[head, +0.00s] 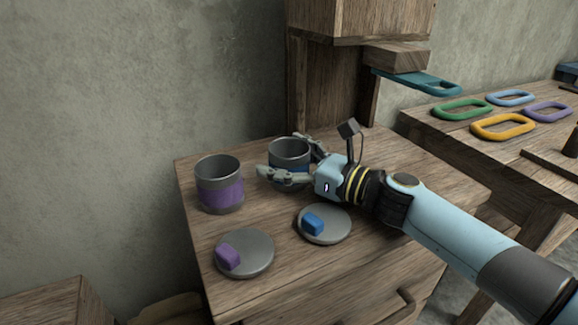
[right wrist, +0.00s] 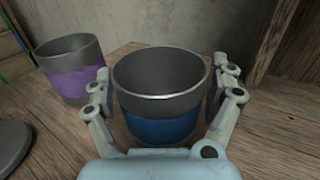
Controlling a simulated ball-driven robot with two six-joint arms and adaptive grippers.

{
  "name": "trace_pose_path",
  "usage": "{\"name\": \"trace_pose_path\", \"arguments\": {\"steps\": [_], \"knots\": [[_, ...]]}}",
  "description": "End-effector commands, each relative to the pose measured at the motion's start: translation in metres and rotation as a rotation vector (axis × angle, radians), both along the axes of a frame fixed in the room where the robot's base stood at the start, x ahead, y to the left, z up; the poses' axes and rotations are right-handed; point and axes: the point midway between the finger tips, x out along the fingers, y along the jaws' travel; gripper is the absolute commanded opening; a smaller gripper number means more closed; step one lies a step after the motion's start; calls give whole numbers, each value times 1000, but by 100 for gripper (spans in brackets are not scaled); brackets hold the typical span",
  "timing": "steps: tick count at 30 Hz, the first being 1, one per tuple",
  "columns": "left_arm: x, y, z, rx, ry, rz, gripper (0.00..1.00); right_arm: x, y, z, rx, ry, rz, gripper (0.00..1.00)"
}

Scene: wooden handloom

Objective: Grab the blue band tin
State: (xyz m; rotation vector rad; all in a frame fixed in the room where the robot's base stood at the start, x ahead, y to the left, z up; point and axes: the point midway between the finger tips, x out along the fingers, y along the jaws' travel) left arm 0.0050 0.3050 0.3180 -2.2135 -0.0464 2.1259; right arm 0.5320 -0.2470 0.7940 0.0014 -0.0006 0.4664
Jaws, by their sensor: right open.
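The blue band tin (head: 290,152) is an open grey metal cup with a blue band, upright on the wooden cabinet top. My right gripper (head: 291,156) is open around it, with one finger on each side. In the right wrist view the tin (right wrist: 158,122) stands between the two fingers of the gripper (right wrist: 160,88). The left finger looks very close to its wall; I cannot tell whether either finger touches. The gripper hides part of the tin's lower side in the head view. My left gripper is not in view.
A purple band tin (head: 220,186) stands left of the blue one. Two round grey lids lie in front, one with a blue knob (head: 312,223), one with a purple knob (head: 228,257). A wooden post (head: 325,85) rises behind. Coloured rings lie on the right table (head: 440,115).

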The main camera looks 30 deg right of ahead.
Motion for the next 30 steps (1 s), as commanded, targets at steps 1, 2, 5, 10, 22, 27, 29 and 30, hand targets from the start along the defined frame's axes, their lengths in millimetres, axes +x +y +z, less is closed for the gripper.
{"name": "trace_pose_path", "arguments": {"steps": [1,2,5,10,22,27,29,30], "knots": [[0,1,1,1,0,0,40,8,3,1,1,-2,-2,90],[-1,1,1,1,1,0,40,12,5,1,1,-3,-2,90],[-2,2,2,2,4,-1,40,18,9,0,0,-1,-1,90],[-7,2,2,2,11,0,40,19,10,-1,-1,0,0,90],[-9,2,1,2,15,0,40,19,9,0,-1,0,0,47],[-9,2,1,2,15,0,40,19,9,0,-1,0,0,30],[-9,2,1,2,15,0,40,19,9,0,-1,0,0,28],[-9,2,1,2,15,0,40,19,9,0,-1,0,0,27]]}}
